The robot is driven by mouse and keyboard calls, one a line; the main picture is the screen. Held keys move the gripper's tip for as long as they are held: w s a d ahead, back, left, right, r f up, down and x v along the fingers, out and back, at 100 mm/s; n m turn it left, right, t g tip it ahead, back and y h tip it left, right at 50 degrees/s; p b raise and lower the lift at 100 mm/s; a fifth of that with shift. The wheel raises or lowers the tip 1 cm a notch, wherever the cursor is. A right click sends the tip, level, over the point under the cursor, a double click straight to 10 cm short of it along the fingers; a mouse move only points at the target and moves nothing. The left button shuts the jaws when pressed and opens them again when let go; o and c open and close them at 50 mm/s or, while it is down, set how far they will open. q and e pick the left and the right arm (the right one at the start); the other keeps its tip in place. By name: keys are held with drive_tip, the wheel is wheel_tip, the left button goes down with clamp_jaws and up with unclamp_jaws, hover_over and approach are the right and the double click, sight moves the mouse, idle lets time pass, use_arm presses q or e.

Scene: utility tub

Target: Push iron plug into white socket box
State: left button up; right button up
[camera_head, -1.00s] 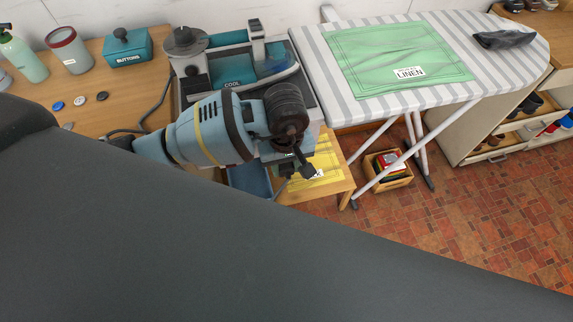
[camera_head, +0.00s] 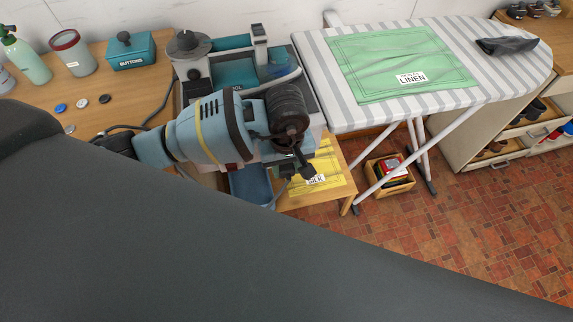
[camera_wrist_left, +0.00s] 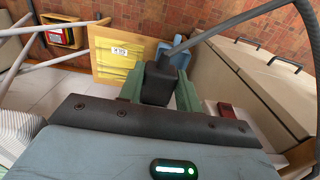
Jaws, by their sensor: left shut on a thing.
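My left gripper (camera_head: 305,170) hangs in front of the teal and grey steam iron unit (camera_head: 235,72) in the head view. In the left wrist view its green fingers (camera_wrist_left: 158,92) are shut on a dark block-shaped plug (camera_wrist_left: 158,82). A grey cord (camera_wrist_left: 225,27) runs from the plug to the upper right. The plug is held in the air; its front end is hidden from the wrist camera. I cannot make out a white socket box in either view. My right gripper is not in view.
A striped ironing board (camera_head: 470,90) with a green linen cloth (camera_head: 400,66) stands to the right. A low wooden stool (camera_head: 340,190) with a yellow cloth (camera_head: 325,165) is below the gripper. A wooden crate (camera_head: 388,186) stands on the brick floor. My dark arm hides much of the foreground.

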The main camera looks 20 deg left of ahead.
sight(286, 167)
use_arm(q)
drive_tip(key=o, duration=1)
drive_tip(key=shift+w, duration=0.1)
drive_tip(key=shift+o, duration=0.2)
drive_tip(key=shift+r, duration=3.9)
